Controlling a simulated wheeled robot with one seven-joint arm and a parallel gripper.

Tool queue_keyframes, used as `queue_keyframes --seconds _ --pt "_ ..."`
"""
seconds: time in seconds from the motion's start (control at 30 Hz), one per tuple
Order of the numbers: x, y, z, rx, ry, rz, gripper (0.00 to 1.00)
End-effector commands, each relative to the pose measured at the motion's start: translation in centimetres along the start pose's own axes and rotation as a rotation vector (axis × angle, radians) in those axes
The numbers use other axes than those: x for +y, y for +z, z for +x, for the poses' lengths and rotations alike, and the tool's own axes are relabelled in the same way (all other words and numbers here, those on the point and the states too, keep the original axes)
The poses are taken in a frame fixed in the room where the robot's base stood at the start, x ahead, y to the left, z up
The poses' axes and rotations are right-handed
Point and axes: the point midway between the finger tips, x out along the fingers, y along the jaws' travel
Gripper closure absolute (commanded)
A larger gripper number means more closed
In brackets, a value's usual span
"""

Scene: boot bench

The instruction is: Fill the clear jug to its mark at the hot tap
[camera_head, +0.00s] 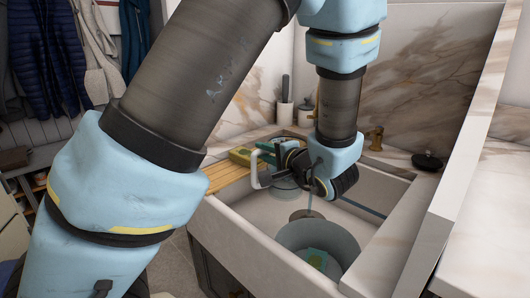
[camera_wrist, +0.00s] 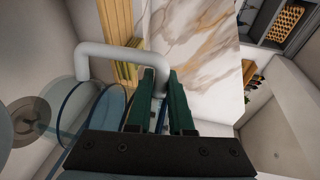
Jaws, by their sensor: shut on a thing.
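My gripper (camera_head: 268,158) is over the pale sink, with its green fingers shut on the white handle (camera_head: 254,168) of the clear jug (camera_head: 286,183). In the wrist view the fingers (camera_wrist: 163,82) close on one end of the handle (camera_wrist: 92,50), and the clear jug body with its blue rim (camera_wrist: 75,103) is at the left. The jug is partly hidden behind my wrist in the head view. Its mark and water level cannot be made out. A brass tap fitting (camera_head: 376,138) stands on the back ledge; which tap is hot cannot be told.
A grey-green tub (camera_head: 347,246) with green items inside stands in the front of the sink (camera_head: 233,229). A thin pale streak shows above the drain (camera_head: 298,215). A wooden slatted board (camera_head: 224,176) lies left. A dark lidded dish (camera_head: 427,161) is on the right counter.

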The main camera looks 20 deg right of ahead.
Motion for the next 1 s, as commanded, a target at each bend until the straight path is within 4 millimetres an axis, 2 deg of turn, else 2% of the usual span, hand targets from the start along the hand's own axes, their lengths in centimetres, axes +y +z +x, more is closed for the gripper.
queue_keyframes --seconds 1.0 --pt "-6.0 -0.1 -1.2 0.000 -0.002 -0.003 1.00"
